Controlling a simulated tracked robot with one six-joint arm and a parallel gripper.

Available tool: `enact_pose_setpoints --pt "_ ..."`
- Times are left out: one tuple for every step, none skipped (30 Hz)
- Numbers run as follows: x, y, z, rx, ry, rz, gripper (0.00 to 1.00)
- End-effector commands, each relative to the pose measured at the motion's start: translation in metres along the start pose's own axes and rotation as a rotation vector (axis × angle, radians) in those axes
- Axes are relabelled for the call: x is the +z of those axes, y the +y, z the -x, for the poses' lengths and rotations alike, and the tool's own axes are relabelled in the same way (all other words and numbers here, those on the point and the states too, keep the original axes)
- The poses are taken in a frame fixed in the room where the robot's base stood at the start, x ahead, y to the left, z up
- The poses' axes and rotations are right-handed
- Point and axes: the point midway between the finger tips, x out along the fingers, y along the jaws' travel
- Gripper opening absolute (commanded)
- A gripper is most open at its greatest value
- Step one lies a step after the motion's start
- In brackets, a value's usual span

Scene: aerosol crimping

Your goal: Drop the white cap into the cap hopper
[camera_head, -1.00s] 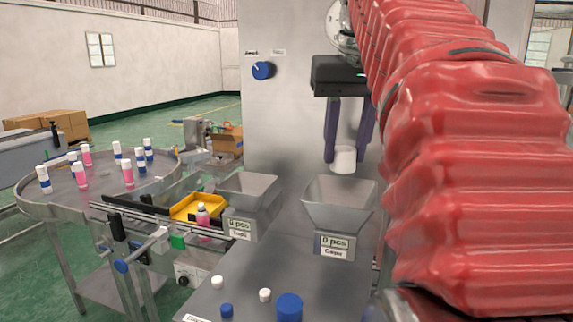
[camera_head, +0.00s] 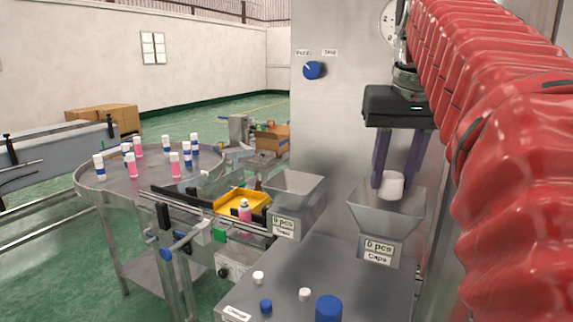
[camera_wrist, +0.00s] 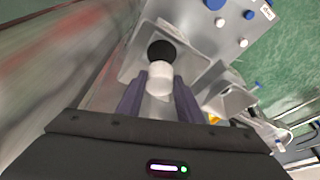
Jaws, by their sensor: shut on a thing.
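My gripper (camera_head: 396,181) is shut on the white cap (camera_head: 391,187), which sits between the tips of its two dark purple fingers. The cap hopper (camera_head: 386,209) is a grey funnel labelled "0 pcs Caps". In the head view the cap overlaps the hopper's mouth, at or just above its rim; the exact height is hard to tell. In the wrist view the white cap (camera_wrist: 159,79) is between the fingers, with the hopper's dark round opening (camera_wrist: 162,50) just beyond it.
A second grey hopper (camera_head: 292,188), also "0 pcs", stands to the left. Small white and blue caps and a larger blue cap (camera_head: 328,309) lie on the steel table (camera_head: 345,280). A round table (camera_head: 135,188) holds several bottles. A yellow tray (camera_head: 240,203) sits behind a conveyor.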

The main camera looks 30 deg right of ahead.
Motion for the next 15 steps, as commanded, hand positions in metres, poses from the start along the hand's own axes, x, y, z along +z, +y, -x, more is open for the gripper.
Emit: enact_pose_setpoints --pt "0.0005 0.0000 -0.0009 0.000 0.000 0.000 0.09" --pt "0.0007 -0.0001 -0.0015 0.000 0.000 0.000 0.09" --pt "0.0009 -0.0001 -0.0023 0.000 0.000 0.000 0.09" --pt "0.0012 -0.0001 -0.0029 0.000 0.000 0.000 0.09" --pt "0.0014 -0.0001 -0.0036 0.000 0.000 0.000 0.09" --pt "0.0016 -0.0001 -0.0045 0.000 0.000 0.000 0.09" --pt "0.0018 -0.0001 -0.0051 0.000 0.000 0.000 0.09" --pt "0.0020 -0.0001 -0.0057 0.000 0.000 0.000 0.09" --pt "0.0022 0.0000 -0.0064 0.000 0.000 0.000 0.09" --pt "0.0023 0.0000 -0.0070 0.000 0.001 0.000 0.09" --pt "0.0025 0.0000 -0.0075 0.000 0.001 0.000 0.09" --pt "0.0026 0.0000 -0.0081 0.000 0.001 0.000 0.09" --pt "0.0027 0.0000 -0.0082 0.000 0.001 0.000 0.09" --pt "0.0026 0.0000 -0.0082 0.000 0.001 0.000 0.09" --pt "0.0026 0.0000 -0.0082 0.000 0.001 0.000 0.09"
